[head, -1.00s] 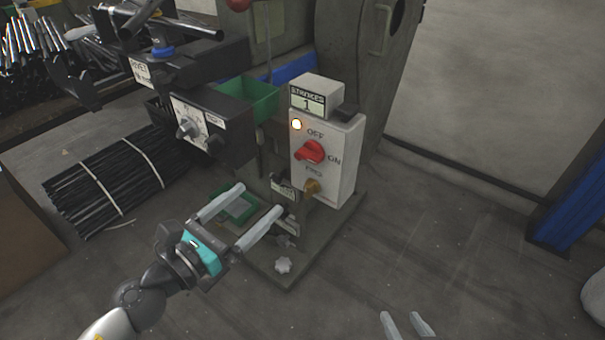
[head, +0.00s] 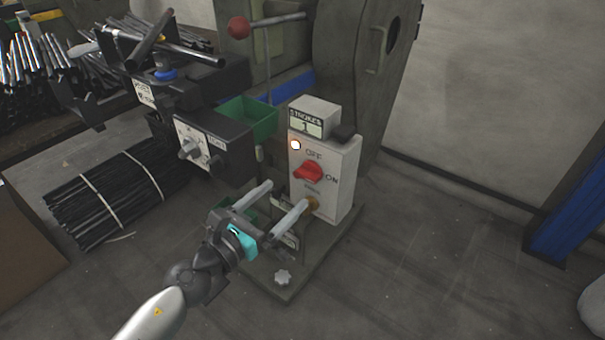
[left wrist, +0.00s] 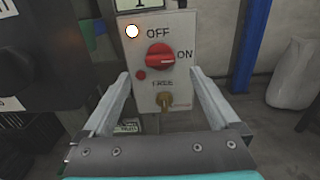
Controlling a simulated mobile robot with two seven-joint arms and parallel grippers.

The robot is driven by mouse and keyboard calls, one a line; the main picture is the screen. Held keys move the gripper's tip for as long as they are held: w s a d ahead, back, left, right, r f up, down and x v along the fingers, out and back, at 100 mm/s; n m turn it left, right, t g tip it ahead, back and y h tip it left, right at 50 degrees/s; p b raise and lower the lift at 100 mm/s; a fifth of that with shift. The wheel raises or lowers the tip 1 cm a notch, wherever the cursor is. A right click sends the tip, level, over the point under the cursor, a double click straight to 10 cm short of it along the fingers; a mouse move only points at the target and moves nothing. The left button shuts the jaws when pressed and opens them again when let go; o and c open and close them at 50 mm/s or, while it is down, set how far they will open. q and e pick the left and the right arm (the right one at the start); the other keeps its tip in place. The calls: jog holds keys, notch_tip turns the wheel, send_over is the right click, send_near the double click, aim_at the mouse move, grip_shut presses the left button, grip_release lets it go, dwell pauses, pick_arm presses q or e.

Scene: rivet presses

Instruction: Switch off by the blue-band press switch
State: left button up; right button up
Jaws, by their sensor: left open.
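The press switch is a red knob (head: 308,173) on a pale control box (head: 340,182), with its grip lying level toward the ON label. It also shows in the left wrist view (left wrist: 160,57). A lamp (head: 295,145) above the knob is lit. A blue band (head: 293,87) shows on the press behind the box. My left gripper (head: 287,194) is open and empty, pointing at the box just below the knob. In the left wrist view its fingers spread to either side, below the knob, not touching it. My right gripper is out of view.
A brass key (left wrist: 165,102) sits under the knob. A stroke counter (head: 308,120) tops the box. A dark dial unit (head: 212,145), a green bin (head: 248,118) and a red-balled lever (head: 238,27) stand left.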

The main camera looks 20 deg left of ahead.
aim_at(305, 177)
pick_arm(q)
jog(key=x, duration=0.6)
jog(key=shift+p, duration=0.3)
jog(key=shift+x, duration=0.85)
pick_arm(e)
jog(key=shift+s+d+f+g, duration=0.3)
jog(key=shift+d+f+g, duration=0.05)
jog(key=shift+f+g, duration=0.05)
pick_arm(q)
jog(key=shift+c, duration=0.4)
jog(key=c, duration=1.3)
